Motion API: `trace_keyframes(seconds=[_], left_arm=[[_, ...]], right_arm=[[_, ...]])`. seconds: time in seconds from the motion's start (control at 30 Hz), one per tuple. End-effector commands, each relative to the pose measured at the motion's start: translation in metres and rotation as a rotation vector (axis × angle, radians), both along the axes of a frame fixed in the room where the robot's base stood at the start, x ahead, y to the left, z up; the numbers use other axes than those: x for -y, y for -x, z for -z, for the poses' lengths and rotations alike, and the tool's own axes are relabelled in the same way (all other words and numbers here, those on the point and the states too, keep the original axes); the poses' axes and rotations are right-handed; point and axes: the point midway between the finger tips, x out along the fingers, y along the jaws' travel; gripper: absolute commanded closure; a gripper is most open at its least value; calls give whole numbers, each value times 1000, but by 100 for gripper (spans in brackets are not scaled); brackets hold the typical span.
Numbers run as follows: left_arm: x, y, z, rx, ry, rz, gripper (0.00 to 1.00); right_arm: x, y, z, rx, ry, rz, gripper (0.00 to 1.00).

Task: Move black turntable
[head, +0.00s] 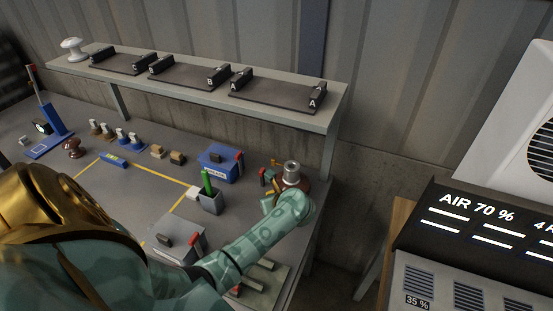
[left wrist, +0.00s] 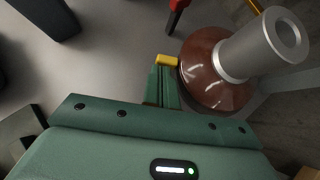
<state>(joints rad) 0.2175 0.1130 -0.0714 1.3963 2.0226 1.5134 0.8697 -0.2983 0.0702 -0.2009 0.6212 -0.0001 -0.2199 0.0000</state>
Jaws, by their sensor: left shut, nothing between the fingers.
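I cannot make out a black turntable in either view. My left gripper (left wrist: 166,63) is shut and empty, with a yellow tip in the left wrist view. In the head view its arm reaches to the right end of the bench, and the gripper (head: 268,183) is partly hidden by its own wrist. Just right of its tip stands a brown insulator disc with a grey metal cap (left wrist: 255,50); the cap also shows in the head view (head: 291,171). The tip is very close to the disc's edge; contact is unclear. My right gripper is in neither view.
A raised shelf (head: 335,105) holds several black trays marked with letters and a white insulator (head: 73,48). On the bench are a blue box (head: 218,165), a grey cup (head: 211,203) with a green item, and small brown and blue parts. A vented machine (head: 480,255) stands right.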

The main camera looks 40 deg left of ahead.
Motion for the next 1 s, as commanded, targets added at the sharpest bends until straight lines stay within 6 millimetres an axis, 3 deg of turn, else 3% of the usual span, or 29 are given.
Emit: trace_keyframes(seconds=[0.47,1.0], left_arm=[[-2,0,0,1,0,14,100],[-20,-3,1,1,0,137,100]], right_arm=[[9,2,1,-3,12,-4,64],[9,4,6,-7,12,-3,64]])
